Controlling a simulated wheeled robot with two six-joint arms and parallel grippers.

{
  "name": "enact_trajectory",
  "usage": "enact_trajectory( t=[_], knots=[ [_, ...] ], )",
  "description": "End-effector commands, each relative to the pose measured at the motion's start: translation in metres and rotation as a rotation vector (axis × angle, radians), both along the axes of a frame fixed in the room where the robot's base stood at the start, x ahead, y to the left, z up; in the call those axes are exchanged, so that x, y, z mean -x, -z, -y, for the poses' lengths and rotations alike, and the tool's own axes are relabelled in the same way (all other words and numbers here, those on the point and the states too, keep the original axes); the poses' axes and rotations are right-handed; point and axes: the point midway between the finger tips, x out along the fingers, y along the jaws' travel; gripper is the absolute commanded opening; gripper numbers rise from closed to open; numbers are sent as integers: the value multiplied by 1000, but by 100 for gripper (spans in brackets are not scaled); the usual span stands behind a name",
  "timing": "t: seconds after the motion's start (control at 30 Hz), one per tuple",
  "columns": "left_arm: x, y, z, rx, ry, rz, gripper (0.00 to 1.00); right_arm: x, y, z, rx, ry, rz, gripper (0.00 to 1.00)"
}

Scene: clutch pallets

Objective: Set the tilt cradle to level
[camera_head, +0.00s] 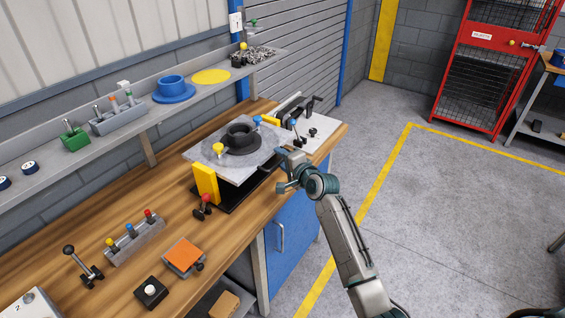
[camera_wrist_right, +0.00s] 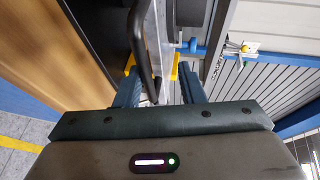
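The tilt cradle (camera_head: 205,168) stands on the wooden bench. Its grey plate slopes, and a yellow upright (camera_head: 207,184) shows at its front left corner. A black ring-shaped part (camera_head: 240,140) sits on the plate. My right gripper (camera_head: 284,172) is at the cradle's right side, over the bench's front edge. In the right wrist view its two fingers (camera_wrist_right: 155,75) are apart, with a black curved bar (camera_wrist_right: 139,45) reaching between them. The bar lies nearer the left finger, and I cannot tell if it touches. My left gripper is out of view.
A red-knobbed lever (camera_head: 203,204), a block with coloured knobs (camera_head: 136,240) and an orange pad (camera_head: 184,255) are on the bench nearby. A black clamp-like fixture (camera_head: 306,112) stands behind the cradle. A shelf (camera_head: 145,124) runs along the wall. The floor to the right is clear.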

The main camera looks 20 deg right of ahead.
Motion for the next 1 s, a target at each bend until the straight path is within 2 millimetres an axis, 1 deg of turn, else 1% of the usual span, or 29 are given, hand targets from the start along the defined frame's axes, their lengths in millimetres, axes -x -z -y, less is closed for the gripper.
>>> enact_trajectory(
  t=[0.43,0.57,0.67,1.0],
  knots=[
    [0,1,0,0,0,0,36,1,4,0,2,-1,-7,32],
    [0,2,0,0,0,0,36,6,4,1,2,-1,-8,32],
    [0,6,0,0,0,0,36,17,4,4,4,-2,-8,32],
    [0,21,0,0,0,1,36,76,-9,20,5,-1,-5,32]
  ],
)
